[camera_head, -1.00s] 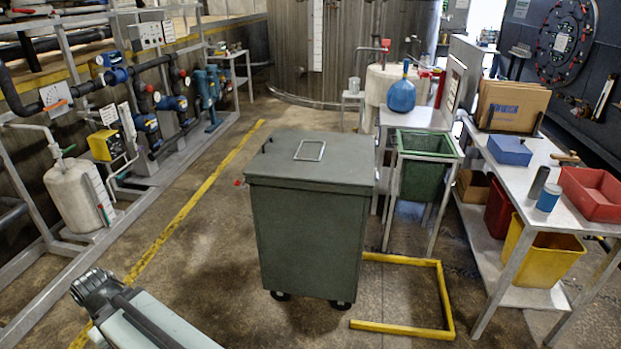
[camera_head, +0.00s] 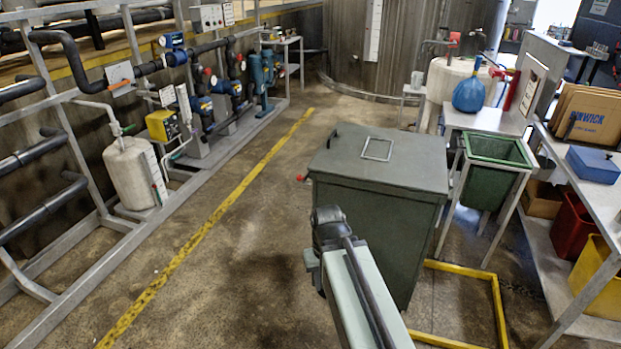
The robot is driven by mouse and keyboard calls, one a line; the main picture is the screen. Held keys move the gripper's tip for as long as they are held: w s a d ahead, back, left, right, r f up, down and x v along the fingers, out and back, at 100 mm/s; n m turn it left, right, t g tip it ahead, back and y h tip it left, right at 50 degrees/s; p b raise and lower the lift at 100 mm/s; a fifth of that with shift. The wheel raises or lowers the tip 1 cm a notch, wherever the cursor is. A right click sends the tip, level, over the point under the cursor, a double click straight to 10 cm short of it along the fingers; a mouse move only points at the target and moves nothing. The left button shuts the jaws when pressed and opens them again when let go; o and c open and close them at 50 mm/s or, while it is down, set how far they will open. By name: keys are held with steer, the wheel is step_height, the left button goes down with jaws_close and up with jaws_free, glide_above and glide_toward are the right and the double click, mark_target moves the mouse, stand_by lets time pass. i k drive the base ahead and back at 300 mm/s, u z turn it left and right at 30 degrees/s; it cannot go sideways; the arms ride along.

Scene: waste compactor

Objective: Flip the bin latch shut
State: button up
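The dark green bin (camera_head: 385,225) stands on the floor right of centre, its flat lid (camera_head: 385,157) down. A small red tip (camera_head: 301,178) sticks out at the bin's left side near the lid's edge. It may be the latch, but it is too small to tell its position. A thin black handle-like piece stands at the lid's back left corner. My arm reaches up from the bottom and its dark joint overlaps the bin's front left side in the picture. My gripper's fingers cannot be made out.
A yellow floor frame (camera_head: 497,310) lies right of the bin. A green tub (camera_head: 497,150) in a stand and a shelf bench are close on the right. Pipework and a white tank (camera_head: 132,172) line the left. The floor between the pipework and bin is open.

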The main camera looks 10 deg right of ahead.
mark_target(300, 177)
steer(key=z, duration=0.1)
steer(key=i, duration=1)
steer(key=u, duration=2.05)
steer(key=k, duration=0.25)
steer(key=u, duration=0.5)
